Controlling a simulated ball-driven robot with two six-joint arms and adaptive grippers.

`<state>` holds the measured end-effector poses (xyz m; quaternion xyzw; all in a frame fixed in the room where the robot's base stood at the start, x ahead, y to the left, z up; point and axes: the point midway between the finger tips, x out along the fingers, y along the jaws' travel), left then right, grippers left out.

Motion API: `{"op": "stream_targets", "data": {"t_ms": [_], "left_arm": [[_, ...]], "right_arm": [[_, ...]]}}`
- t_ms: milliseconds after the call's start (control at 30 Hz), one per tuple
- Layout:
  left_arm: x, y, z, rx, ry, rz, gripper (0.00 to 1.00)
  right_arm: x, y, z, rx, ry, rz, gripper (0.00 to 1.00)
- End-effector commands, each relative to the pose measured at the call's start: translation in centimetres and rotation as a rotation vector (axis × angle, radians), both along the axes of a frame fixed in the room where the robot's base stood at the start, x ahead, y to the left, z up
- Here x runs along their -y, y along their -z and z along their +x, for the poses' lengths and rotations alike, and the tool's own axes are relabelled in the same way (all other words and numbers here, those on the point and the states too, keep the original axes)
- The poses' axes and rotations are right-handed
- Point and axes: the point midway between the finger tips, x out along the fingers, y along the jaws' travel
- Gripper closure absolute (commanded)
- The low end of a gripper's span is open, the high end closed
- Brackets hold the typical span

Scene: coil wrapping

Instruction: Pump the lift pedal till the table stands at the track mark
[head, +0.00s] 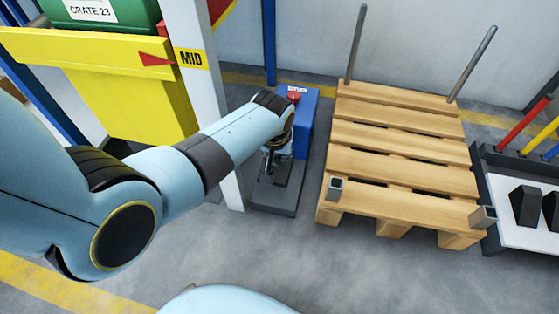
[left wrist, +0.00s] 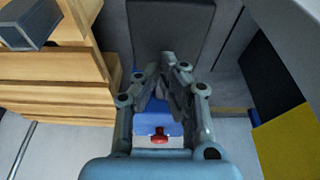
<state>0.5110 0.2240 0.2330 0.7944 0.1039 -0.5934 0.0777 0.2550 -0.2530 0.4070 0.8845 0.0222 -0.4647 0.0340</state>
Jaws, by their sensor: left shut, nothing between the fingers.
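The yellow lift table (head: 75,52) stands at the left of the head view. Its red pointer (head: 155,59) is about level with the MID mark (head: 190,58) on the pale post (head: 195,100). I read no track mark in view. The dark pedal unit (head: 272,198) is on the floor beside the post, in front of a blue box (head: 305,130) with a red knob. My left gripper (head: 268,165) points down over the pedal unit, shut and empty. In the left wrist view its fingers (left wrist: 166,78) meet over the dark pedal plate (left wrist: 170,35); contact is unclear. My right gripper is not in view.
A green crate (head: 108,18) marked CRATE 23 is on the table. A wooden pallet (head: 395,150) with upright metal posts lies right of the pedal. A rack (head: 510,170) with coloured handles stands at the far right. Front floor is clear.

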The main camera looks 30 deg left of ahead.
Motion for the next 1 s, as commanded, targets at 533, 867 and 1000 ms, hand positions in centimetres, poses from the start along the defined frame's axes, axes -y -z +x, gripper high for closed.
{"op": "stream_targets", "data": {"t_ms": [533, 867, 1000], "left_arm": [[0.0, 1.0, 0.0, 0.0, 0.0, 0.0, 1.0], [0.3, 4.2, -1.2, 0.102, 0.002, 0.029, 1.0], [0.3, 5.9, -1.3, 0.101, 0.0, 0.028, 1.0]], "right_arm": [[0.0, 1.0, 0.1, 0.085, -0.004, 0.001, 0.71], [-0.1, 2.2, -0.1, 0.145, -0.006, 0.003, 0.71], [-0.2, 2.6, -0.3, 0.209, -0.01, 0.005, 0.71]]}}
